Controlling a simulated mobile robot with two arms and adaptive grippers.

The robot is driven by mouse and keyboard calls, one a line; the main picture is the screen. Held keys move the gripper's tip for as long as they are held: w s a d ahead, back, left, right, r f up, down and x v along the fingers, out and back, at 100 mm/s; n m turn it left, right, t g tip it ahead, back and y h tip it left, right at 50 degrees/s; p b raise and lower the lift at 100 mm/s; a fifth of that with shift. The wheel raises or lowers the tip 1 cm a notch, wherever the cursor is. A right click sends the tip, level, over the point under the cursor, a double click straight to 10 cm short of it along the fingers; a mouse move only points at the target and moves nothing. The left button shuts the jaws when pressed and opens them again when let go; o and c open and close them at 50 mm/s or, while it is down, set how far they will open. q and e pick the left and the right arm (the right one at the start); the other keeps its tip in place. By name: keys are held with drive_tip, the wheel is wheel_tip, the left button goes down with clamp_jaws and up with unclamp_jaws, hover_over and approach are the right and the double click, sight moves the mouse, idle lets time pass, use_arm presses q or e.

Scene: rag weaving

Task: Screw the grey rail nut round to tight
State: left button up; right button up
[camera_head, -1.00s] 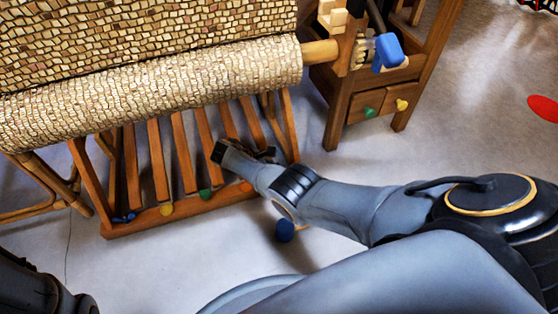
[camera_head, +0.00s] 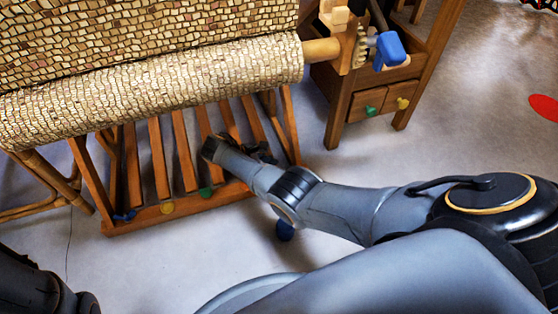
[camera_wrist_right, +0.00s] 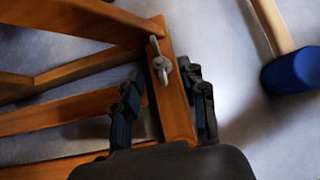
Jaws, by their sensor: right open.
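The grey rail nut (camera_wrist_right: 162,64) shows in the right wrist view, with a round middle and a long narrow wing shape, on a brown wooden rail (camera_wrist_right: 177,112). My right gripper (camera_wrist_right: 163,75) is open, with one dark finger on each side of the rail. The nut lies between and slightly beyond the fingertips, with gaps on both sides and no visible contact. In the head view my right gripper (camera_head: 262,152) is small and dark over the loom's lower right frame. The nut cannot be made out there.
A blue-headed mallet (camera_wrist_right: 290,70) lies right of the rail; its head shows in the head view (camera_head: 285,231). Wooden treadles (camera_head: 158,160) stand left of my right arm, below the woven roll (camera_head: 150,90). A drawer cabinet (camera_head: 365,90) stands behind.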

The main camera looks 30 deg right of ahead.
drive_tip(key=v, duration=0.8)
drive_tip(key=shift+a+r, duration=0.2)
drive_tip(key=shift+r, duration=0.05)
